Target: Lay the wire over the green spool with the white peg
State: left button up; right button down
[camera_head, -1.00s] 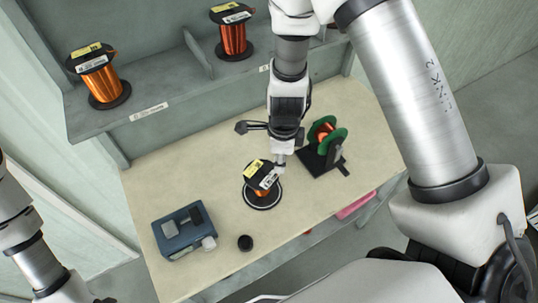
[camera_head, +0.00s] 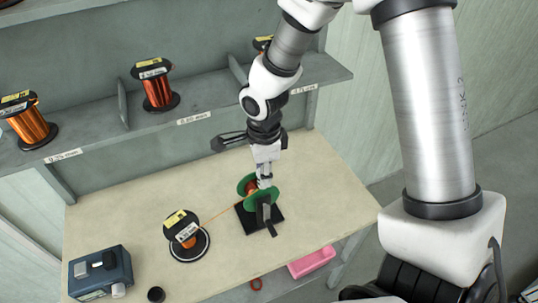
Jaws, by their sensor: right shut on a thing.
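The green spool (camera_head: 262,200) with copper winding stands on a black stand on the table. My right gripper (camera_head: 264,166) is directly above it, pointing down, shut on the white peg (camera_head: 264,154). The peg's lower end is at the top of the green spool; whether it touches is unclear. A thin copper wire (camera_head: 221,214) runs in a straight line from the supply spool (camera_head: 181,228) to the green spool. Its end near the peg is too small to make out. My left gripper is out of view.
A blue box (camera_head: 100,272) and a small black cap (camera_head: 156,294) are at the front left of the table. Copper spools (camera_head: 157,92) stand on the shelf behind. A pink bin (camera_head: 312,262) sits below the table. The table right of the stand is clear.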

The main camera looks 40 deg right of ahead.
jog(key=shift+w+a+f, duration=0.1)
jog(key=shift+w+a, duration=0.15)
jog(key=shift+w, duration=0.35)
jog(key=shift+w+d+f, duration=0.4)
jog(key=shift+w+d, duration=0.15)
jog(key=shift+w, duration=0.05)
jog(key=shift+w+d+f, duration=0.4)
jog(key=shift+w+d, duration=0.1)
jog(key=shift+w, duration=0.1)
jog(key=w, duration=0.1)
jog(key=w+f, duration=0.1)
jog(key=shift+w+f, duration=0.1)
jog(key=shift+w, duration=0.5)
jog(key=shift+s+d, duration=0.2)
jog(key=shift+w+a, duration=0.1)
jog(key=shift+a, duration=0.05)
